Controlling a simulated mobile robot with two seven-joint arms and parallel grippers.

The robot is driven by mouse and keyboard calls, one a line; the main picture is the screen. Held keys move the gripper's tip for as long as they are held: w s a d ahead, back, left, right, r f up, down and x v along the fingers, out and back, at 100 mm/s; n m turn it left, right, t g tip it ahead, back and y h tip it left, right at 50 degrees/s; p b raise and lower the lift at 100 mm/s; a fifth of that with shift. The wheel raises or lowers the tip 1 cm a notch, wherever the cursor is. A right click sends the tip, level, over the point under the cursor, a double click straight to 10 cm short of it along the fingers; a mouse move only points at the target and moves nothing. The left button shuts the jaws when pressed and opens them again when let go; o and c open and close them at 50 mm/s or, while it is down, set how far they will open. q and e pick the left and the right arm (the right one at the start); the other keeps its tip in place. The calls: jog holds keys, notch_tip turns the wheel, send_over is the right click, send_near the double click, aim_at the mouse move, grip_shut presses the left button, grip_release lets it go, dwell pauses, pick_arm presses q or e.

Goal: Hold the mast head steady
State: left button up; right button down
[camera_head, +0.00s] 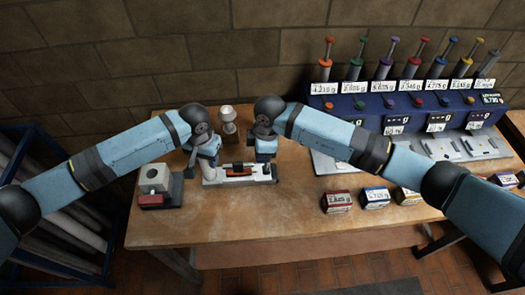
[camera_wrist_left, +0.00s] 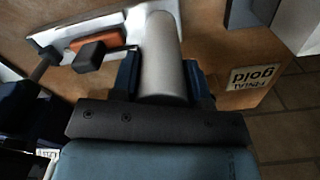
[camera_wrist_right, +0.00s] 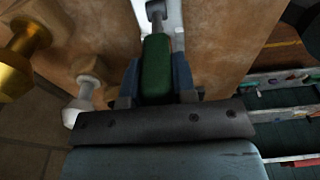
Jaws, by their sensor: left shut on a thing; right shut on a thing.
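A pale base plate (camera_head: 240,175) lies on the wooden table, with an orange-red part (camera_head: 239,169) on it. My left gripper (camera_head: 207,165) is shut on a grey cylinder, likely the mast; its body (camera_wrist_left: 162,50) rises between the fingers in the left wrist view. My right gripper (camera_head: 266,158) is shut on a green handle (camera_wrist_right: 156,68) over the plate's right end. A grey shaft (camera_wrist_right: 157,15) runs from the handle to the plate. In the left wrist view a dark block (camera_wrist_left: 89,56) sits beside the orange part (camera_wrist_left: 95,40). The mast head is not clearly identifiable.
A white goblet-shaped piece (camera_head: 228,120) stands behind the plate; a gold one (camera_wrist_right: 22,55) shows in the right wrist view. A grey-and-red box unit (camera_head: 155,183) is at left. A blue rack (camera_head: 400,104) of coloured handles stands at back right. Labelled blocks (camera_head: 375,197) lie front right.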

pick_arm(q)
jog(key=shift+d, duration=0.1)
pick_arm(e)
jog(key=c, duration=0.9)
grip_release()
jog(key=shift+r, duration=0.1)
jog(key=r, duration=0.4)
jog(key=d+r, duration=0.1)
jog(key=r, duration=0.6)
jog(key=shift+d+r, duration=0.15)
jog(key=shift+r, duration=0.2)
pick_arm(q)
jog(key=o, duration=1.3)
jog(key=shift+c, duration=0.2)
jog(key=shift+r, duration=0.1)
